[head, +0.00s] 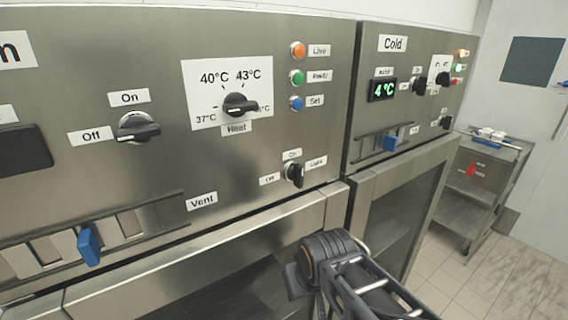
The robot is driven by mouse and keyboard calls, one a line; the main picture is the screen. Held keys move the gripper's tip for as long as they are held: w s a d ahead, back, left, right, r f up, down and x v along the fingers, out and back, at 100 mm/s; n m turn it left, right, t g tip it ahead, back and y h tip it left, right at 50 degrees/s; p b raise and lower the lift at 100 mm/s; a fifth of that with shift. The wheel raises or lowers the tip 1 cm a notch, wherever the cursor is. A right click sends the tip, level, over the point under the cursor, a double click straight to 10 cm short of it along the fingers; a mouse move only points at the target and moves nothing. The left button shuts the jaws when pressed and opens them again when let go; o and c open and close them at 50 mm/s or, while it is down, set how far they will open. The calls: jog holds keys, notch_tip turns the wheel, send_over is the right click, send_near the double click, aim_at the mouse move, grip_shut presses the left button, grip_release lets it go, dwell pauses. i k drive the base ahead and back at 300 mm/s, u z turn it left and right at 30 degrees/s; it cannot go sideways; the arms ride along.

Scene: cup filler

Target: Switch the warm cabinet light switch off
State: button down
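The warm cabinet's light switch (294,175) is a small black rotary knob low on the right of the left-hand steel panel. Its "On" label is above it, "Off" to its left and "Light" to its right. The knob stands about upright, towards "On". My gripper (300,280) is at the end of my arm, in the lower middle of the picture, below the switch and apart from it in the picture. Its fingers are mostly hidden by my wrist, so I cannot tell whether they are open or shut.
The same panel has a larger on/off knob (139,127), a heat dial (239,104), coloured lamps (298,50) and a blue vent slider (89,245). The cold cabinet (384,120) adjoins at right. A steel trolley (490,150) stands beyond, with open floor before it.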

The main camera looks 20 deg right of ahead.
aim_at(296, 173)
jog(key=k, duration=1.2)
jog(key=u, duration=0.15)
jog(key=i, duration=0.65)
jog(key=u, duration=0.6)
